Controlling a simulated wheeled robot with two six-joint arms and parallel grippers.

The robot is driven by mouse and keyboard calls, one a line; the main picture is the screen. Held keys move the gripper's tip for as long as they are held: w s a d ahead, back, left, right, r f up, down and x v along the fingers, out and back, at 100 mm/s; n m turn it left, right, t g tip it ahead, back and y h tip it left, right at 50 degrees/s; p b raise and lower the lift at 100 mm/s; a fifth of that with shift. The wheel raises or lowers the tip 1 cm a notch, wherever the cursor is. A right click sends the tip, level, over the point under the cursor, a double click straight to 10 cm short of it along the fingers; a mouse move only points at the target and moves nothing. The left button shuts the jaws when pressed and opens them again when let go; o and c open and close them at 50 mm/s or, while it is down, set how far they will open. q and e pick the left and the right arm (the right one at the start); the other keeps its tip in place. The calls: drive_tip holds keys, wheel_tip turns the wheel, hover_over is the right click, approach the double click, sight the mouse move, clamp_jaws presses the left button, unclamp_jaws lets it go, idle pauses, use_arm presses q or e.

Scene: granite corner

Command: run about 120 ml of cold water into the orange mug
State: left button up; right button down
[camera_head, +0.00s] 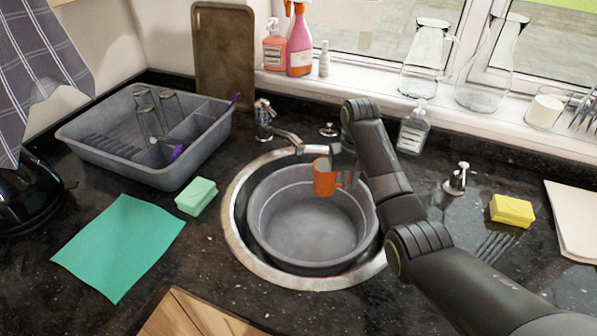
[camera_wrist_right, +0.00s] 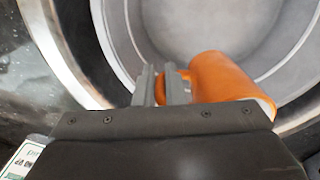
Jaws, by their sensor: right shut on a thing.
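The orange mug (camera_head: 324,180) is held above the grey basin (camera_head: 258,235) in the round sink. My right gripper (camera_head: 343,172) is shut on the mug's handle; in the right wrist view the gripper's fingers (camera_wrist_right: 164,85) close around the handle beside the mug body (camera_wrist_right: 222,80). The mug looks about upright in the head view. No water stream shows. My left gripper is not in view.
A dish rack (camera_head: 95,135) with glasses, a green sponge (camera_head: 197,196) and a green cloth (camera_head: 118,245) lie left. A soap bottle (camera_head: 413,130), a chrome dispenser (camera_head: 457,178) and a yellow sponge (camera_head: 512,210) stand right. Glass vessels line the windowsill.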

drive_tip(key=shift+f, duration=0.4)
wheel_tip(320, 180, down, 5)
drive_tip(key=shift+f, duration=0.1)
